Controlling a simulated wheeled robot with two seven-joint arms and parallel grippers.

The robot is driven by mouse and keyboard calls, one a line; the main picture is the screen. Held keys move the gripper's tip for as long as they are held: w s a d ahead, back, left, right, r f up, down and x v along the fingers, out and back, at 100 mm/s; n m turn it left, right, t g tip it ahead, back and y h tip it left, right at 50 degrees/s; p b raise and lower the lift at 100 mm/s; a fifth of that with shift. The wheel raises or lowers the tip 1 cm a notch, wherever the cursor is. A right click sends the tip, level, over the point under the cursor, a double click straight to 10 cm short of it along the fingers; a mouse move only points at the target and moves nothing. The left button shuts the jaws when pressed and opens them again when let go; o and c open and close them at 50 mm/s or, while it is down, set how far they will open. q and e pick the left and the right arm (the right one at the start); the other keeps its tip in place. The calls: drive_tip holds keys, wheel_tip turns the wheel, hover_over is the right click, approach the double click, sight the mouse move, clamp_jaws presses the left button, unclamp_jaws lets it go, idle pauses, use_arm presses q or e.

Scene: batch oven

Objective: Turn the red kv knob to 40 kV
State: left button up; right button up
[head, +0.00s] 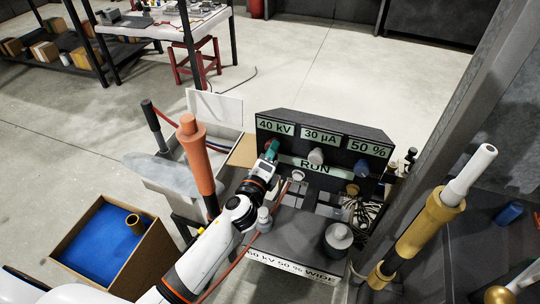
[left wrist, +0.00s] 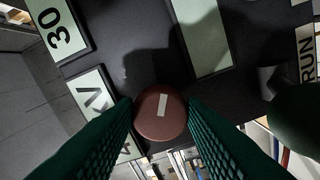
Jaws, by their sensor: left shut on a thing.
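The red kv knob (left wrist: 160,114) is a round dark red disc with a white pointer mark, on the black control panel (head: 345,146). My left gripper (head: 271,150) reaches the panel's left side. In the left wrist view its green fingers (left wrist: 161,125) are shut on the knob from both sides. In the head view the gripper hides the knob. The kV display (head: 274,127) above it reads 40 kV. It is partly covered by a finger in the left wrist view. My right gripper is not in view.
Displays beside it read 30 µA (head: 321,136) and 50 % (head: 368,149), with a grey knob (head: 316,157) and a blue knob (head: 362,170) below. A front label (head: 294,268) ends in "50 % WIDE". An orange post (head: 196,155) stands close to my left arm. A blue-lined box (head: 87,264) sits lower left.

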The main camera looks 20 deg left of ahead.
use_arm(q)
drive_tip(key=shift+n, duration=1.1)
drive_tip(key=o, duration=1)
drive_tip(key=shift+s, duration=0.1)
drive_tip(key=s+b, duration=0.1)
drive_tip(key=s, duration=1)
drive_tip(key=shift+s+a+b, duration=0.25)
drive_tip(key=shift+s+b, duration=0.15)
